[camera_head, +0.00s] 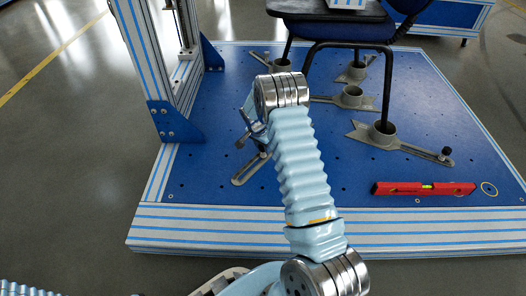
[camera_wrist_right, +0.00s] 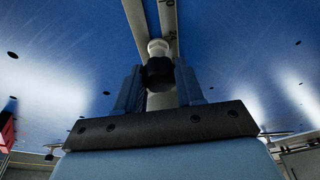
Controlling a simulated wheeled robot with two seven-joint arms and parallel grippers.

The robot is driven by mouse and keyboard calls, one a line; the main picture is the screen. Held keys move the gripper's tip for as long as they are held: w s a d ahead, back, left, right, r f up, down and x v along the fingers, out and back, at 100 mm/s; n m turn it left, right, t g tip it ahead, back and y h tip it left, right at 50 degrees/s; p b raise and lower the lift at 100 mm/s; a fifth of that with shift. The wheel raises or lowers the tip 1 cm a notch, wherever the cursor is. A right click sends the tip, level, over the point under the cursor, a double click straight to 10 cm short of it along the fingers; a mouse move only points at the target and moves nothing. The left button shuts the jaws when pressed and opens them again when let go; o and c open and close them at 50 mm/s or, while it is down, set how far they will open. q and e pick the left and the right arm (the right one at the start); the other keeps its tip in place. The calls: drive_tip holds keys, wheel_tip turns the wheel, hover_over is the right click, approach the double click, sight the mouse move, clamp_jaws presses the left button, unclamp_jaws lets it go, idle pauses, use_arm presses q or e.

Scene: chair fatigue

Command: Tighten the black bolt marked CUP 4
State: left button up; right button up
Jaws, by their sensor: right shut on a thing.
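My right gripper (camera_head: 252,140) is over the slotted grey bracket (camera_head: 250,170) at the left of the blue platform. In the right wrist view its fingers (camera_wrist_right: 158,78) are shut on a dark black bolt head (camera_wrist_right: 158,70), with a pale round piece just beyond it. The bracket's slotted arm (camera_wrist_right: 140,20) runs away from the bolt there. No CUP 4 label is readable, and my arm hides the bracket's cup end in the head view. My left gripper is out of view.
A chair (camera_head: 330,35) stands with its legs in grey cups (camera_head: 382,132) on the blue platform (camera_head: 340,165). Another black bolt (camera_head: 446,152) sits on the right bracket. A red level (camera_head: 425,188) lies at the front right. A striped upright post (camera_head: 140,50) rises at the left.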

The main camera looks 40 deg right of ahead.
drive_tip(key=m, duration=0.3)
drive_tip(key=shift+f+g, duration=0.1)
drive_tip(key=shift+g, duration=0.3)
drive_tip(key=shift+a, duration=0.1)
drive_tip(key=m+g, duration=0.1)
drive_tip(key=m, duration=0.3)
drive_tip(key=o, duration=1.1)
drive_tip(key=shift+c, duration=0.2)
drive_tip(key=n, duration=0.3)
drive_tip(key=shift+t, duration=0.4)
drive_tip(key=shift+n, duration=0.6)
